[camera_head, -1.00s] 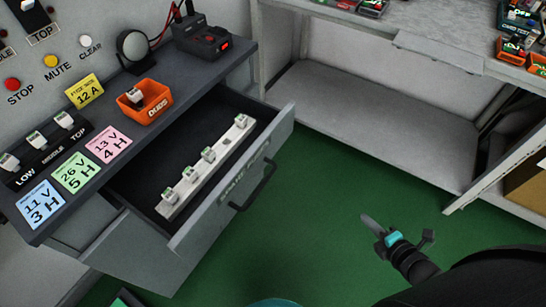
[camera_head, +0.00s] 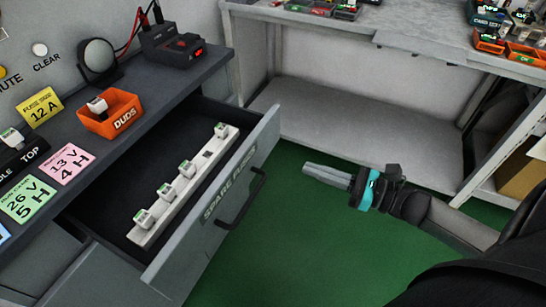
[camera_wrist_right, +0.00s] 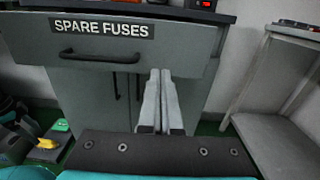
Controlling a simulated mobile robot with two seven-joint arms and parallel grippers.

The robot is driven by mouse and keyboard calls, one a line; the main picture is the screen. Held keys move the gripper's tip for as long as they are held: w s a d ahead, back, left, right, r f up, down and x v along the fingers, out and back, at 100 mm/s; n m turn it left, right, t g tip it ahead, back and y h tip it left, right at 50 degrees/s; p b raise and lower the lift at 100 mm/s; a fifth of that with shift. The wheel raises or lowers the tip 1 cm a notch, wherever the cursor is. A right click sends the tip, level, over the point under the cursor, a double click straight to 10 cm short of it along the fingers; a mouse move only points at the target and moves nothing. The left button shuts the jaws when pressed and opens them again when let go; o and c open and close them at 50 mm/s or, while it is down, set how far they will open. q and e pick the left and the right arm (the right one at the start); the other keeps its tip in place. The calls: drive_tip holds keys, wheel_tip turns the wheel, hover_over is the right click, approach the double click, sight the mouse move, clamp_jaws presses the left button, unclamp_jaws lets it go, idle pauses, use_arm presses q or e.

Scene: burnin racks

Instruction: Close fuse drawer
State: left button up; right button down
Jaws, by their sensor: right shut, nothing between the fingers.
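The fuse drawer (camera_head: 222,205), labelled SPARE FUSES, stands pulled out from under the dark counter. Inside it lies a white strip (camera_head: 186,186) with several fuses in it. A dark bar handle (camera_head: 243,198) is on its front. My right gripper (camera_head: 307,170) is shut and empty, to the right of the drawer front and apart from it, pointing towards it. In the right wrist view, the shut fingers (camera_wrist_right: 158,76) point at the drawer front (camera_wrist_right: 180,48), to the right of the handle (camera_wrist_right: 98,57). My left gripper is not in view.
On the counter stand an orange DUDS bin (camera_head: 110,113) with a fuse in it, a round dark device (camera_head: 98,58), a black box with a red light (camera_head: 172,46) and coloured cards. A grey shelf unit (camera_head: 360,125) stands behind. Green floor is clear beside the drawer.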

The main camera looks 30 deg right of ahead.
sight(261, 152)
drive_tip(key=b+x, duration=0.2)
drive_tip(key=x, duration=0.6)
drive_tip(key=shift+w+a, duration=0.1)
drive_tip(key=shift+w, duration=0.05)
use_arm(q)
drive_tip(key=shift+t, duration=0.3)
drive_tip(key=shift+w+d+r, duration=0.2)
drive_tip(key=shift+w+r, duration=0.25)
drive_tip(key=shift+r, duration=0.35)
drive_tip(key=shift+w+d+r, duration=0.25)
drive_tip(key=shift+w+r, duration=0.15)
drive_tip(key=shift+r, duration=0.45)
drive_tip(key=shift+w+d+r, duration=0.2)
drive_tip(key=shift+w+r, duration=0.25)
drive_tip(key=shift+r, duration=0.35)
use_arm(e)
drive_tip(key=shift+x, duration=0.85)
drive_tip(key=shift+a, duration=0.1)
